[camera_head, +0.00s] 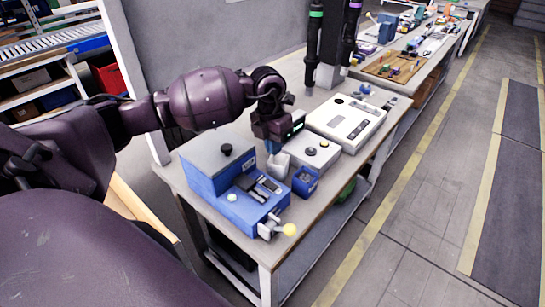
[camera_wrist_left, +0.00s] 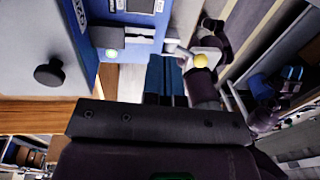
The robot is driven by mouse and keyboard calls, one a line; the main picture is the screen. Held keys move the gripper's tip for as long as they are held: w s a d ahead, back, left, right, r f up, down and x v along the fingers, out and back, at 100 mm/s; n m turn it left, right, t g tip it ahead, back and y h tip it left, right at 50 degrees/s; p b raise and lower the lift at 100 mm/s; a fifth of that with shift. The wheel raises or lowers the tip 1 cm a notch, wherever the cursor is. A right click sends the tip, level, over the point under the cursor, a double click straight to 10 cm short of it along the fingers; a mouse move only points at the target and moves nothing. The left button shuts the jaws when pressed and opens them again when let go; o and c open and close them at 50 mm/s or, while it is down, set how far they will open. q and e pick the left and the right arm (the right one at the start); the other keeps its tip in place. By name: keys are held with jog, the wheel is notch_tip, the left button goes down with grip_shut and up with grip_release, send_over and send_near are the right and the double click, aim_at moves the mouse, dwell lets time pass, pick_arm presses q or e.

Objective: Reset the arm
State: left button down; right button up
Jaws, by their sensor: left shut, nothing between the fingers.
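My left arm reaches in from the left over the workbench (camera_head: 222,246). My left gripper (camera_head: 273,147) points down above the bench, just behind a small grey block and a blue bin (camera_head: 306,181). Its blue fingers are together and empty, and they also show in the left wrist view (camera_wrist_left: 166,78). A blue machine (camera_head: 212,180) with a grey top and black knob stands left of the gripper. Its yellow ball-ended lever (camera_head: 289,230) is at the bench's front corner. My right gripper is not in view.
A grey box with a round black knob (camera_head: 311,153) and a white device (camera_head: 346,123) stand right of the gripper. Two screwdrivers, one green-banded (camera_head: 315,40) and one purple-banded (camera_head: 351,25), hang behind. More benches recede to the upper right; the floor aisle at right is clear.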

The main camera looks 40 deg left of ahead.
pick_arm(q)
jog(key=shift+r, duration=0.4)
